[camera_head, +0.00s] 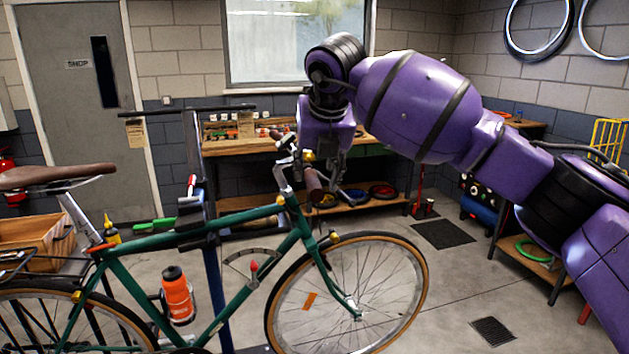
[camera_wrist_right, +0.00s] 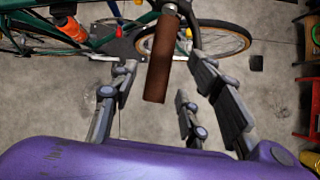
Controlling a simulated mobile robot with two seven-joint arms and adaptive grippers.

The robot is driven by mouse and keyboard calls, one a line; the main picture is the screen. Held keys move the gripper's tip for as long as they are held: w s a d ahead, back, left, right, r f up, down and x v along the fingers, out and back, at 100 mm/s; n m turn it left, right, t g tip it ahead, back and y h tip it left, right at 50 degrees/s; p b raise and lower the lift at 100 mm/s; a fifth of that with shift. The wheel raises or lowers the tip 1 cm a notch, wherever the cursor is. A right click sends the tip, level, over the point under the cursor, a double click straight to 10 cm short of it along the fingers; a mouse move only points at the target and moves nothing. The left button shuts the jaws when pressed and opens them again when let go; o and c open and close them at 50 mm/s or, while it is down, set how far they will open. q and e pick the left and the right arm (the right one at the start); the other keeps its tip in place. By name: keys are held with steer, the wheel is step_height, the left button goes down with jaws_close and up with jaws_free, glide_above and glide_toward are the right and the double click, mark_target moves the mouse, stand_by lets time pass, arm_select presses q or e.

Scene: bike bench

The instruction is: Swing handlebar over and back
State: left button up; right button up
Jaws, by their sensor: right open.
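The green bike (camera_head: 235,215) is held in a repair stand, with its front wheel (camera_head: 348,295) at the right. The handlebar's brown grip (camera_head: 313,184) shows at the front of the bike, beneath my right gripper (camera_head: 325,165). In the right wrist view the brown grip (camera_wrist_right: 160,65) points toward the camera, between the spread fingers of my right gripper (camera_wrist_right: 165,105). The fingers are open, with visible gaps beside the grip. The rest of the handlebar is partly hidden behind the gripper in the head view. My left gripper is not in view.
The blue stand post (camera_head: 212,270) and its clamp stand at the bike's middle. A wooden workbench (camera_head: 240,147) with small parts is behind. A yellow rack (camera_head: 607,138) is at the right. The floor (camera_head: 455,285) right of the front wheel is largely clear.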

steer(key=v, duration=0.7)
steer(key=shift+s+r, duration=0.25)
steer(key=shift+r, duration=0.05)
